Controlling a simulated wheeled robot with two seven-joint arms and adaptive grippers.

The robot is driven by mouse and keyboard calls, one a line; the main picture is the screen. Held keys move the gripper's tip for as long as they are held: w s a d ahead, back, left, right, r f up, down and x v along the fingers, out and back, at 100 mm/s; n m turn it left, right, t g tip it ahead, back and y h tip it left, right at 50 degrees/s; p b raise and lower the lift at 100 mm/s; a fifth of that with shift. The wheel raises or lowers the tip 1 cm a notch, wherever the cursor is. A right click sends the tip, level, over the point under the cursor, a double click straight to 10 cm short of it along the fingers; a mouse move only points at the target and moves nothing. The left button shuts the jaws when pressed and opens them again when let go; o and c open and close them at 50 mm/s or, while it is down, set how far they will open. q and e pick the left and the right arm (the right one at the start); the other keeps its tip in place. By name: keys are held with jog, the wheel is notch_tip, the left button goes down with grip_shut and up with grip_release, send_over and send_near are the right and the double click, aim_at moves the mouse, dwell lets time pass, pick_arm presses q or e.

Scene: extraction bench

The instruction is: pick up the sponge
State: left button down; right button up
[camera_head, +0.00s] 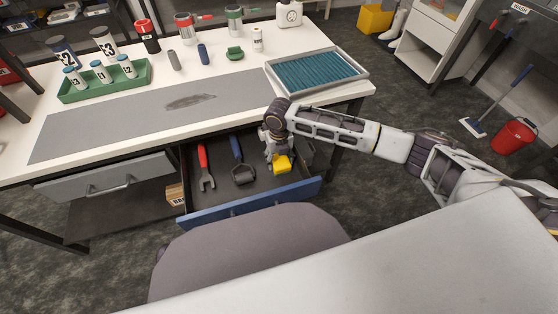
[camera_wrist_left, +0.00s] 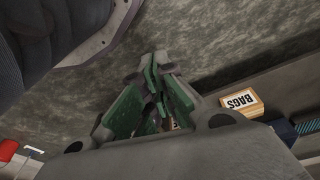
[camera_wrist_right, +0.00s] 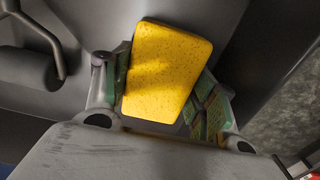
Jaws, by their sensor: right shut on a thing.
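The yellow sponge (camera_head: 282,164) is at the right end of the open drawer (camera_head: 250,201), below my right gripper (camera_head: 277,157). In the right wrist view the sponge (camera_wrist_right: 168,70) lies tilted between the two green-padded fingers of my right gripper (camera_wrist_right: 165,95), which is shut on it. Whether the sponge touches the drawer floor I cannot tell. My left gripper (camera_wrist_left: 158,100) shows only in the left wrist view. Its green-padded fingers come close together at the tips with nothing seen between them.
The drawer also holds a red wrench (camera_head: 204,168) and a blue-handled tool (camera_head: 240,164). On the bench above are a green rack of bottles (camera_head: 105,88), a grey mat (camera_head: 120,118) and a teal-lined tray (camera_head: 318,72). A BAGS box (camera_wrist_left: 240,102) shows in the left wrist view.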

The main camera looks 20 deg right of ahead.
aim_at(279, 158)
jog(key=shift+r, duration=0.1)
